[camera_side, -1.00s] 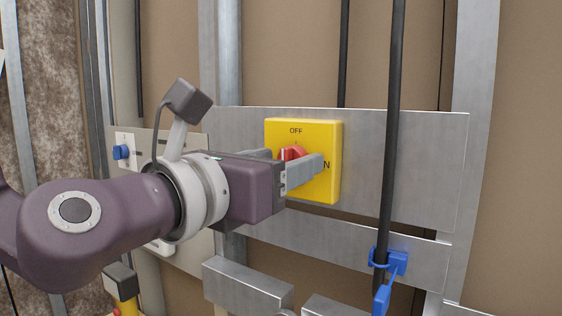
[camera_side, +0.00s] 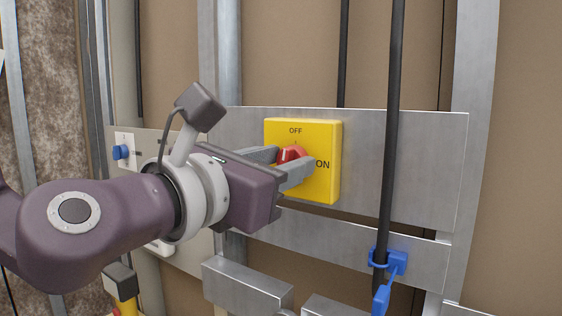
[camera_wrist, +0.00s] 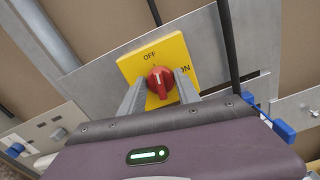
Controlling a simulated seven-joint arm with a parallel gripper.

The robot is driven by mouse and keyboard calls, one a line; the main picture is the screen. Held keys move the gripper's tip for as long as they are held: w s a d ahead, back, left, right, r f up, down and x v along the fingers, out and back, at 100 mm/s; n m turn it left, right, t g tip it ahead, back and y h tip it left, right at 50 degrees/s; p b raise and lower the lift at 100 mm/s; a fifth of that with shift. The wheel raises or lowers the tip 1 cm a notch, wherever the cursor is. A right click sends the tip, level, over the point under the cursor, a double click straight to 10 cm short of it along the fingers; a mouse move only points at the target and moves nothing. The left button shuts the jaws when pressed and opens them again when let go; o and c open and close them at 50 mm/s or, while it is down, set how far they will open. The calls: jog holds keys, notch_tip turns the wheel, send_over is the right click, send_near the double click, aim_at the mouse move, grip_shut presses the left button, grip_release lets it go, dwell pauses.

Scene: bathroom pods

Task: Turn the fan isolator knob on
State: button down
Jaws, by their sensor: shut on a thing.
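The fan isolator is a yellow square plate (camera_side: 320,175) marked OFF at the top and ON at the right, with a red knob (camera_side: 291,153) at its middle. In the wrist view the red knob (camera_wrist: 160,82) lies between the two grey fingers. Its white mark points between OFF and ON, nearer OFF. My gripper (camera_side: 286,160) is shut on the knob, one finger on each side. It also shows in the wrist view (camera_wrist: 160,93), rolled relative to the yellow plate (camera_wrist: 190,63). The fingers hide part of the plate.
A metal panel (camera_side: 430,150) bears the isolator. A black vertical cable (camera_side: 392,130) runs right of it, with a blue clip (camera_side: 390,262) lower down. Metal boxes (camera_side: 246,283) stick out below. A blue fitting (camera_side: 121,152) is at the left.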

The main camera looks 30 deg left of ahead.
jog(key=shift+d+f+m, duration=0.1)
jog(key=shift+m, duration=3.8)
jog(key=shift+d+f+m, duration=0.1)
jog(key=shift+m, duration=3.8)
jog(key=c, duration=0.9)
grip_release()
jog(key=s, duration=0.7)
